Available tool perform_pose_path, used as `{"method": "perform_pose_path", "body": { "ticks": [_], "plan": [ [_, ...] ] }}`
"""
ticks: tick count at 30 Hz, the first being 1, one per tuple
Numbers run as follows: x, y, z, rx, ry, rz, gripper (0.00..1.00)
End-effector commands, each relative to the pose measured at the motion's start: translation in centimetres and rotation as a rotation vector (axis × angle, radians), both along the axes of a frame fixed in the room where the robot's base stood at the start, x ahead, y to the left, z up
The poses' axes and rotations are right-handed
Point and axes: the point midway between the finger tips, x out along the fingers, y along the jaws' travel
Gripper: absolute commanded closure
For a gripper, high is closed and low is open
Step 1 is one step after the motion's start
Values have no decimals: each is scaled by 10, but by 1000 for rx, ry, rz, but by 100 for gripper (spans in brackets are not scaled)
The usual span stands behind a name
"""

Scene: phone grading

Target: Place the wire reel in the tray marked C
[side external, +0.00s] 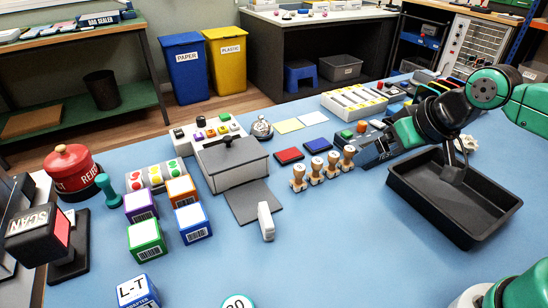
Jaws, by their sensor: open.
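My gripper (453,174) points down at the right, over the far part of a black open tray (413,208). Its fingers look open; I see nothing clearly between them. No letter C can be read on this tray or elsewhere. I cannot make out a wire reel for certain. A small pale, crumpled-looking item (469,143) lies just behind my gripper, partly hidden by it, and I cannot tell what it is. The visible floor of the black tray looks empty.
Wooden-handled stamps (315,170), a dark tester (375,147) and ink pads (289,156) stand left of the tray. Coloured boxes (146,240), a red REJECT button (72,170) and a scanner (40,235) are further left.

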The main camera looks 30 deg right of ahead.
Motion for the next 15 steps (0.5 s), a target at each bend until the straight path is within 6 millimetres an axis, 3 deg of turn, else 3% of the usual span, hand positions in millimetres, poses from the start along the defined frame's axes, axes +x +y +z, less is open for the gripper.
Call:
{"method": "perform_pose_path", "body": {
  "ticks": [1, 2, 15],
  "plan": [
    [-3, -5, 0, -40, -21, 16, 9],
    [-3, -8, 0, -58, -32, 24, 3],
    [-5, -12, 1, -95, -49, 42, 3]
  ]
}}
